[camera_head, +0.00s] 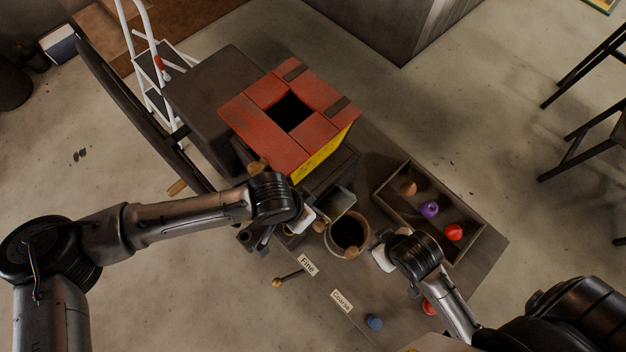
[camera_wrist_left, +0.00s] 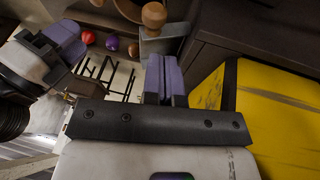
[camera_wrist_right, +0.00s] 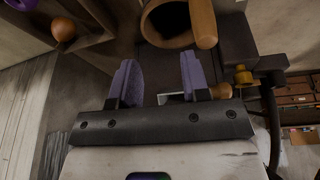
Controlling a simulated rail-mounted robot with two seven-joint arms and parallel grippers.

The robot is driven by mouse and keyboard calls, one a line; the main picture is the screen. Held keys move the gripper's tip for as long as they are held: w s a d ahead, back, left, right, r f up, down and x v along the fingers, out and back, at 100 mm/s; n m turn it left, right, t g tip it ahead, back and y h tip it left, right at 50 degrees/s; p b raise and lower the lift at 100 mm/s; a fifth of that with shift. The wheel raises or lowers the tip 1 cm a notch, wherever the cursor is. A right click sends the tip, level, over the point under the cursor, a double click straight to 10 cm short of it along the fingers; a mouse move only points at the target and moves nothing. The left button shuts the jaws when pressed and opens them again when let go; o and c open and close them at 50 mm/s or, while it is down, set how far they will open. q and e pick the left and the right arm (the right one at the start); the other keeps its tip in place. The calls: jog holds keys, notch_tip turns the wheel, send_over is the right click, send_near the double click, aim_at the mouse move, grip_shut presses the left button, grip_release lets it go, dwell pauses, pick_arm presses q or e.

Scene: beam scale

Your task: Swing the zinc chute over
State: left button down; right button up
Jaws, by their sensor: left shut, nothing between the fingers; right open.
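The zinc chute (camera_head: 341,202) is a small grey metal trough beside the red and yellow hopper box (camera_head: 300,118), above a round dark-filled pot (camera_head: 332,238). In the left wrist view, the chute (camera_wrist_left: 160,46) shows with a round wooden knob (camera_wrist_left: 153,14) by it. My left gripper (camera_head: 314,218) is shut and empty, its fingertips (camera_wrist_left: 167,60) close beside the chute; I cannot tell if they touch. My right gripper (camera_head: 371,250) is open and empty on the pot's right side. In the right wrist view, its spread fingers (camera_wrist_right: 157,78) are below the pot (camera_wrist_right: 167,38).
A wooden tray (camera_head: 383,194) with several coloured knobbed pieces is at the right. "Fine" (camera_head: 307,265) and "Coarse" (camera_head: 341,300) labels lie in front, near a ball-ended rod (camera_head: 290,277) and a blue piece (camera_head: 375,322). A dark beam (camera_head: 135,110) stands at the left.

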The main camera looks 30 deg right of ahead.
pick_arm(q)
jog(key=shift+x, duration=2.9)
jog(key=shift+s+p, duration=0.1)
jog(key=shift+p, duration=0.25)
jog(key=shift+s+f+t, duration=0.1)
jog(key=shift+s+t, duration=0.1)
jog(key=shift+t, duration=0.1)
